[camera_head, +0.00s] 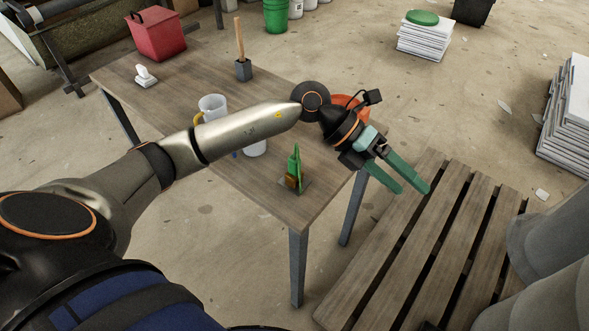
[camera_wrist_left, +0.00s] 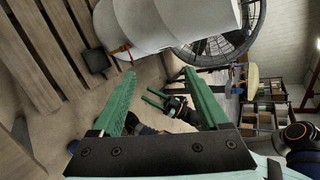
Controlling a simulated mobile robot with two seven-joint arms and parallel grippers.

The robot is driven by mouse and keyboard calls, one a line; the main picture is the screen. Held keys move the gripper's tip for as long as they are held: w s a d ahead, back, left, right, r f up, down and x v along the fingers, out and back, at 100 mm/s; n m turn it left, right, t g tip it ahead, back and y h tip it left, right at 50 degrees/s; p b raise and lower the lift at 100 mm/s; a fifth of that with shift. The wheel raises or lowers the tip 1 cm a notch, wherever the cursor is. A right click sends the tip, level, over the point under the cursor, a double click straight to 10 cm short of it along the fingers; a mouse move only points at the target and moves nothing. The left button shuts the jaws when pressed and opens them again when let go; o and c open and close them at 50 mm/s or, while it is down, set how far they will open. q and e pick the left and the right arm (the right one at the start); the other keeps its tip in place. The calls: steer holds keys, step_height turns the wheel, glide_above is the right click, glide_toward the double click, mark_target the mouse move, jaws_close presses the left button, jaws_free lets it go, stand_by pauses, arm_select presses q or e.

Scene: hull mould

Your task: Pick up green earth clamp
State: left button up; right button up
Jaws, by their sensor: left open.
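The green earth clamp (camera_head: 296,164) stands near the front right corner of the wooden table (camera_head: 185,80), with a brass-coloured part at its base. My left gripper (camera_head: 414,189) is open and empty, to the right of the clamp and apart from it, past the table's right edge and over the slatted wood. Its green fingers (camera_wrist_left: 160,71) are spread in the left wrist view, with nothing between them; the clamp does not show there. A second gripper with two green fingers apart, seemingly my right one (camera_wrist_left: 155,98), shows farther off in that view.
A jug (camera_head: 212,106), a mallet (camera_head: 241,58), a white item (camera_head: 145,77) and a red box (camera_head: 158,35) are on the table. An orange item (camera_head: 352,104) is partly behind my arm. A slatted wooden platform (camera_head: 430,240) and grey drums (camera_head: 550,230) lie right.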

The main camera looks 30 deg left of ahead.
arm_select(q)
steer(key=w+a+f+y, duration=0.1)
steer(key=a+f+y, duration=0.15)
steer(key=a, duration=0.35)
steer(key=w+a+f+y, duration=0.1)
steer(key=a+y, duration=0.3)
steer(key=a, duration=0.2)
steer(key=r+n+g+y, duration=0.1)
steer(key=n+y, duration=0.1)
steer(key=y, duration=0.3)
glide_above(294, 167)
steer(key=w+a, duration=0.1)
steer(key=shift+w+r, duration=0.15)
steer(key=shift+w, duration=0.05)
step_height(294, 167, down, 6)
steer(key=shift+s+a+f, duration=0.1)
steer(key=shift+a+f, duration=0.05)
steer(key=f, duration=0.1)
steer(key=f+p, duration=0.1)
steer(key=f, duration=0.2)
steer(key=shift+d+f, duration=0.35)
steer(key=shift+f, duration=0.65)
jaws_close()
steer(key=shift+r, duration=0.1)
